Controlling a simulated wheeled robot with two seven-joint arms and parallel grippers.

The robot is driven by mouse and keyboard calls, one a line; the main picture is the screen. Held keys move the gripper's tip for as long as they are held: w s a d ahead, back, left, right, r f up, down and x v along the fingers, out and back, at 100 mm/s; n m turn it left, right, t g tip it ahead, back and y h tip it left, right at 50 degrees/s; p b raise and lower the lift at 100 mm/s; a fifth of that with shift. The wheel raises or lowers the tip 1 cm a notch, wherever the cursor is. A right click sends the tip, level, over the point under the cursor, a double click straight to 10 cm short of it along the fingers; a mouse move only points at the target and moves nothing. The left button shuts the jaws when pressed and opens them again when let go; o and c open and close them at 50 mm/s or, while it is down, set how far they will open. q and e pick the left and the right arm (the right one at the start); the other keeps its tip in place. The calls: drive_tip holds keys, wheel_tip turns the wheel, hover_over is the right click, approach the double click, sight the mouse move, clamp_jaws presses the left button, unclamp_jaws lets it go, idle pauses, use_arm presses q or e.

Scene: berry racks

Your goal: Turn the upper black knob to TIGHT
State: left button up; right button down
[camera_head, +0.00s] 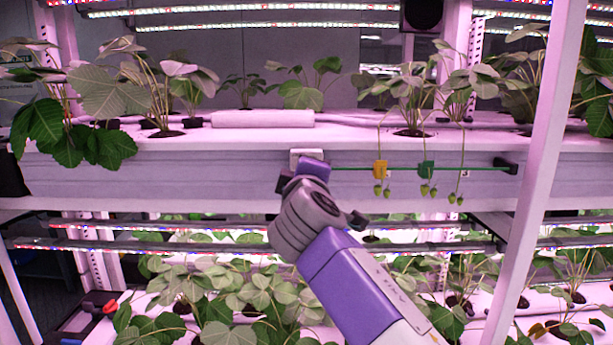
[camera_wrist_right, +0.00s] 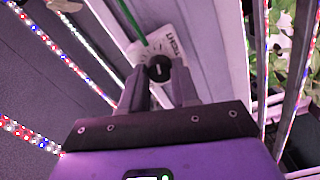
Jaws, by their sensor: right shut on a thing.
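The upper black knob (camera_wrist_right: 158,69) sits on a pale dial plate (camera_wrist_right: 171,47) lettered TIGHT, seen in the right wrist view. My right gripper (camera_wrist_right: 160,80) has a finger on each side of the knob and is shut on it. The knob's exact pointing direction is too small to tell. In the head view the plate (camera_head: 306,154) shows on the front of the upper rack, and my right gripper (camera_head: 300,178) hides the knob. A green cord (camera_head: 455,168) runs right from the plate to a black holder (camera_head: 506,166). My left gripper is not in view.
A pale post (camera_head: 543,170) stands at the right. Leafy plants fill both racks.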

idle(0.3)
drive_tip(key=c, duration=0.8)
unclamp_jaws()
drive_tip(key=shift+c, duration=0.2)
drive_tip(key=s+b, duration=0.2)
drive_tip(key=s, duration=0.5)
drive_tip(key=shift+s+b, duration=0.3)
drive_tip(key=shift+b, duration=0.1)
